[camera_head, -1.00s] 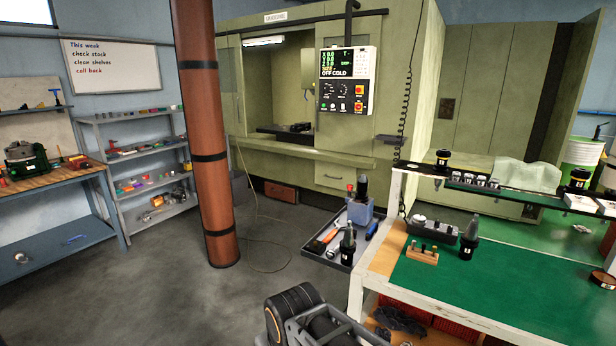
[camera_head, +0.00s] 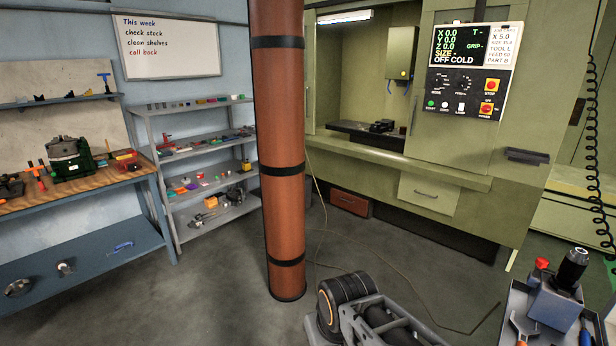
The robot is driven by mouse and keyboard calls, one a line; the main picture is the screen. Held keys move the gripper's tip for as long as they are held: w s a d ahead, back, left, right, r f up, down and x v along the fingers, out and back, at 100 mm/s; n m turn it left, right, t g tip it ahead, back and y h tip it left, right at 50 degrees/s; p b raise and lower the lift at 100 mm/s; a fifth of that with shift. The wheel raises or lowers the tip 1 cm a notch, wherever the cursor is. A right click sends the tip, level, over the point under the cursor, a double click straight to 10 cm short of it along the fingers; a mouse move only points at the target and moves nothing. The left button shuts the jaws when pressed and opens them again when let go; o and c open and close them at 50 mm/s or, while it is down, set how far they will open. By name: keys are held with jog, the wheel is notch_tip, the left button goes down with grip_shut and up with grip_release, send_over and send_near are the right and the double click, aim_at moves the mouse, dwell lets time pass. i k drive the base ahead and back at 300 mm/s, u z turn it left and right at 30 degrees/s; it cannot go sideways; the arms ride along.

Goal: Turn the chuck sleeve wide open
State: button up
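A dark chuck (camera_head: 572,268) with a sleeve stands upright in a blue-grey block (camera_head: 556,304) on the tooling cart tray (camera_head: 513,303), at the lower right. It is too small to tell how far its jaws are open. A red knob (camera_head: 541,263) shows at the block's left. A folded part of my arm is at the bottom centre, apart from the cart. My gripper's fingers are not in view.
An orange-handled tool (camera_head: 524,328) and a blue-handled tool (camera_head: 586,338) lie by the block. A brown pillar (camera_head: 280,170) rises left of centre. A green machine (camera_head: 450,185) stands behind. A cable (camera_head: 420,300) lies on the otherwise open floor (camera_head: 230,300).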

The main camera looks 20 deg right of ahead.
aim_at(572, 267)
jog(key=z, duration=0.35)
jog(key=i, duration=0.95)
jog(key=z, duration=1.75)
jog(key=i, duration=1)
jog(key=z, duration=0.9)
